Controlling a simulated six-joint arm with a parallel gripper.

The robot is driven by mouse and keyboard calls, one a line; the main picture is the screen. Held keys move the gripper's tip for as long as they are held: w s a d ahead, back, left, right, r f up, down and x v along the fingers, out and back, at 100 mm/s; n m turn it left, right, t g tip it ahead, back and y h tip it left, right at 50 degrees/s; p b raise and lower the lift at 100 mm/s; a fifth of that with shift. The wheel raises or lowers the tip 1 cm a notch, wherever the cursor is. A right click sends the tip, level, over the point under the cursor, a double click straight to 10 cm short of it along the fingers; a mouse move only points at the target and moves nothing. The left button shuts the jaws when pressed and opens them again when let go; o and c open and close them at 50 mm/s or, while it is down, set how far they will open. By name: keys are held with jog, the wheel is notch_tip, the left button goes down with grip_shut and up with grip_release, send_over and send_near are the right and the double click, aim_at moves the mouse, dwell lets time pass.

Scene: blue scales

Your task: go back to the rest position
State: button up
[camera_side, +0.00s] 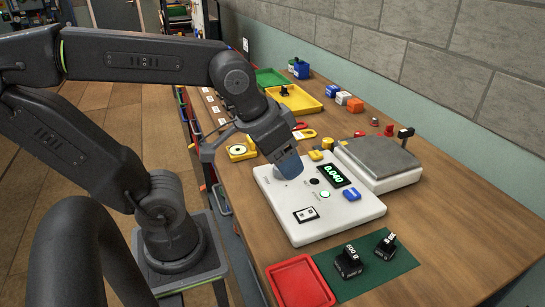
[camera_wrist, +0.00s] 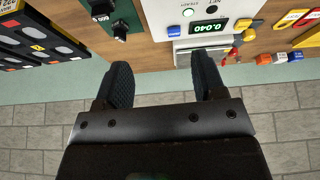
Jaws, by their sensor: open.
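My gripper (camera_side: 287,167) hangs at the end of my arm over the back left part of the white scale (camera_side: 345,222) in the side view. In the wrist view its two dark fingers (camera_wrist: 163,85) are spread apart with nothing between them. The scale's display (camera_side: 335,174) glows green and reads 0.040. The wrist view shows the scale's display (camera_wrist: 209,27) beyond the fingers. Whether the gripper touches the scale is hard to tell.
Black weights (camera_side: 348,262) sit on a green mat (camera_side: 375,281), beside a red tray (camera_side: 300,283). A yellow tray (camera_side: 295,99), a green tray (camera_side: 271,78) and small coloured blocks lie farther back. The right table front is clear.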

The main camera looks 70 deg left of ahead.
jog(key=shift+s+a+f, duration=0.1)
jog(key=shift+s+a, duration=0.05)
jog(key=shift+s, duration=0.25)
jog(key=shift+s+a+f, duration=0.1)
jog(key=shift+s, duration=0.3)
jog(key=shift+c, duration=0.4)
dwell(1.1)
